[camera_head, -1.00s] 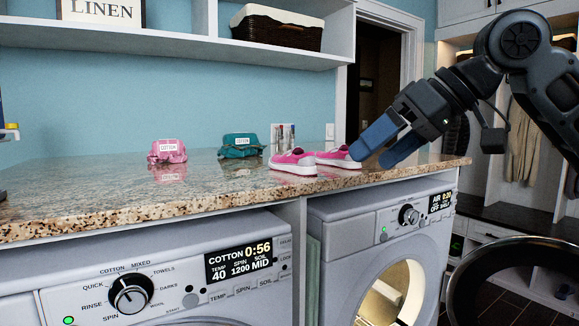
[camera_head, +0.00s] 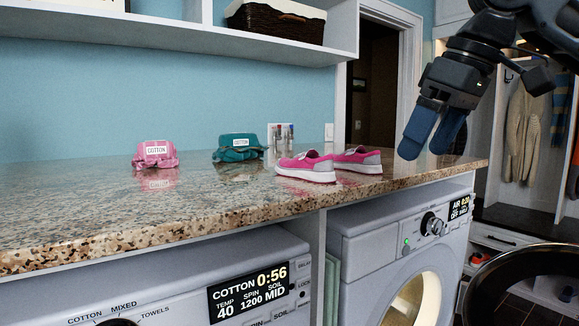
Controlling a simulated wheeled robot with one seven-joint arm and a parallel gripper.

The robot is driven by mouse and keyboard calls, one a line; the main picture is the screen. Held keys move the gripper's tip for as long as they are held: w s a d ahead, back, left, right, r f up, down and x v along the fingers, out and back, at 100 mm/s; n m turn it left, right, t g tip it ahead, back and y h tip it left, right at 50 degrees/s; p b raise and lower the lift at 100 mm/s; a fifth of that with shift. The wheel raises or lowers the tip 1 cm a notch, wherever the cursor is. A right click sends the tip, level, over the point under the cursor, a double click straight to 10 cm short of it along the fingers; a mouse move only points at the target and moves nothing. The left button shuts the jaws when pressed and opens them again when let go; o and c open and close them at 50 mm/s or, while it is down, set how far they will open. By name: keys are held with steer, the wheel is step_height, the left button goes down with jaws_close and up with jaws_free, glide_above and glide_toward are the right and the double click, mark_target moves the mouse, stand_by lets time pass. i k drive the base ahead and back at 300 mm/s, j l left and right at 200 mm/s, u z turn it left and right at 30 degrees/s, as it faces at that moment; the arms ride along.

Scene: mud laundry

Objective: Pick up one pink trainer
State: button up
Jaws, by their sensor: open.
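Two pink trainers with white soles and grey heels stand side by side on the granite countertop (camera_head: 150,215). The nearer pink trainer (camera_head: 305,168) shows whole, close to the counter's front edge. The farther pink trainer (camera_head: 358,160) is just behind it and to its right, its toe partly hidden by the nearer one. My gripper (camera_head: 425,155) is open and empty, pointing down, to the right of both trainers and apart from them. Its blue-grey fingers appear near the right end of the counter.
A pink bundle (camera_head: 155,155) and a teal bundle (camera_head: 238,148), both labelled COTTON, sit left of the trainers. Small bottles (camera_head: 287,135) stand behind. A shelf with a basket (camera_head: 275,22) hangs above.

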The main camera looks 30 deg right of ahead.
mark_target(309, 165)
steer(key=i, duration=1.05)
